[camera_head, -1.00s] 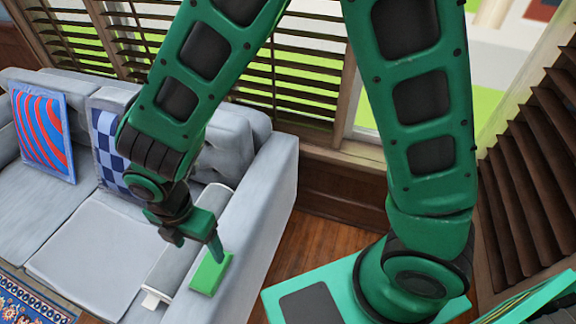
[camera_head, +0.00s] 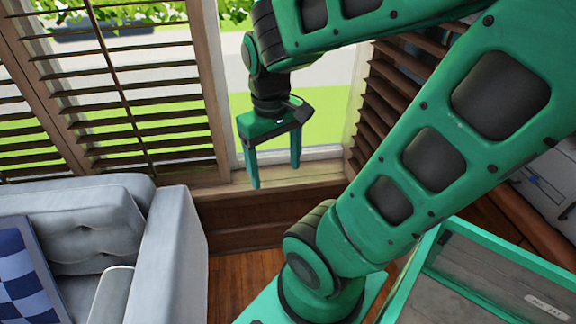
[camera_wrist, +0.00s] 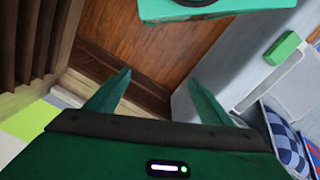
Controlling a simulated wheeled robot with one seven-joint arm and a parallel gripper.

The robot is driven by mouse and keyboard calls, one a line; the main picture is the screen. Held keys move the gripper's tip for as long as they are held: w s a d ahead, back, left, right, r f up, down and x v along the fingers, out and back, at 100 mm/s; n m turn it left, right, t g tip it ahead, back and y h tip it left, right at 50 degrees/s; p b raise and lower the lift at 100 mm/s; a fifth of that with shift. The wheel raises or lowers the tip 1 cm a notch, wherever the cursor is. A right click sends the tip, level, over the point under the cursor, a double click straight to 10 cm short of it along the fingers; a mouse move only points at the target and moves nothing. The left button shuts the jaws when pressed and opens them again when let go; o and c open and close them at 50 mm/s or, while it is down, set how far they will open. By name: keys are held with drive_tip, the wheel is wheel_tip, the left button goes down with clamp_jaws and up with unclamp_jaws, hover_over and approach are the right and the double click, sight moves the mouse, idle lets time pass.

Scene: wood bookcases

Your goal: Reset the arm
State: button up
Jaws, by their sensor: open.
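My gripper (camera_head: 274,177) is raised in front of the window in the head view, its two green fingers apart and pointing down. Nothing is between them. In the wrist view, the open fingers (camera_wrist: 158,77) point toward the wood floor with a clear gap. My arm is bent, with the forearm reaching across the top of the head view. A small green block (camera_wrist: 284,47) lies on the grey sofa in the wrist view, well apart from my gripper. That block is not visible in the head view now.
The grey sofa (camera_head: 172,250) stands at the lower left, with a blue checked cushion (camera_head: 22,275). Slatted wooden shutters (camera_head: 130,110) flank the window on both sides, and a wooden sill (camera_head: 220,187) runs below it. Bare wood floor (camera_head: 235,285) shows beside the sofa.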

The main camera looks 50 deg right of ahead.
drive_tip(key=s+m, duration=0.1)
drive_tip(key=s+d+m, duration=0.2)
drive_tip(key=s, duration=0.1)
drive_tip(key=shift+r+y, duration=0.3)
drive_tip(key=shift+o, duration=0.4)
